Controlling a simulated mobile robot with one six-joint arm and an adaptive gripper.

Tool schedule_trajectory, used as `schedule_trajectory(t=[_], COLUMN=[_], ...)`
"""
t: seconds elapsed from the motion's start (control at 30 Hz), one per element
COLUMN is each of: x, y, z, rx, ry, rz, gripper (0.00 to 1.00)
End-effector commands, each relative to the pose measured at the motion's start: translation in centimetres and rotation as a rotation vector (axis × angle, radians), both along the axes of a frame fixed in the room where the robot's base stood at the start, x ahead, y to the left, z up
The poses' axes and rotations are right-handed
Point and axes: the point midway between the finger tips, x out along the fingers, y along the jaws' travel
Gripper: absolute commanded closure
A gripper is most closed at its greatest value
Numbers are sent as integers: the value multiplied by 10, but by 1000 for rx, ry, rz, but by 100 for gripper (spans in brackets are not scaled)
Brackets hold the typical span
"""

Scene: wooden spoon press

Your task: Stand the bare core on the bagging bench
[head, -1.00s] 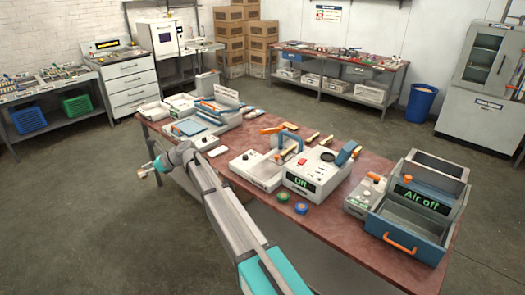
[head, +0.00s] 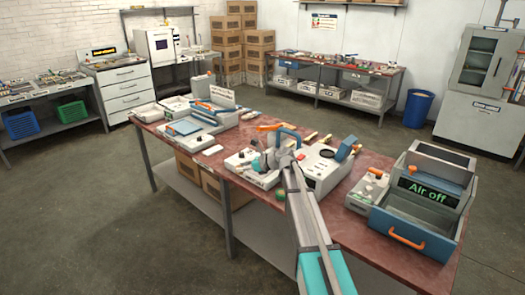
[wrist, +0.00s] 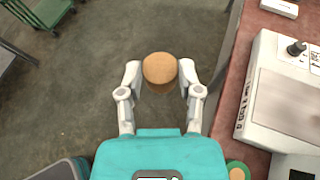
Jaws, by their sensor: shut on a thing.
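My gripper (wrist: 160,80) is shut on a round tan-brown piece (wrist: 160,70), seen end-on between the two fingers in the wrist view; it looks like the bare core. In that view it is above the floor, left of the red-brown table's edge. In the head view my gripper (head: 262,160) overlaps the middle of the table in the picture, and the core is too small to make out there. I cannot tell which bench is the bagging bench; no readable label marks it.
The red-brown table (head: 385,222) carries several machines, including the "Air off" unit (head: 415,215) at right. A back bench (head: 340,68) holds small items. A blue bin (head: 417,108) stands beside it. A left bench (head: 40,90) holds crates below. Open floor lies between.

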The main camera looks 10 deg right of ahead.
Motion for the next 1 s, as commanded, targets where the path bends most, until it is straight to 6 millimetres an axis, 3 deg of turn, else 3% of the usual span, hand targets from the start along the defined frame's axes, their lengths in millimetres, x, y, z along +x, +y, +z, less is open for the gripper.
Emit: schedule_trajectory(t=[0.1,0.37,0.7,1.0], x=[-7,-26,-65,-97], y=[-47,-140,-253,-319], z=[-19,-47,-83,-103], rx=[0,0,0,0], ry=[-1,-1,-1,0], rz=[-54,-161,-299,-386], gripper=[98,98,98,98])
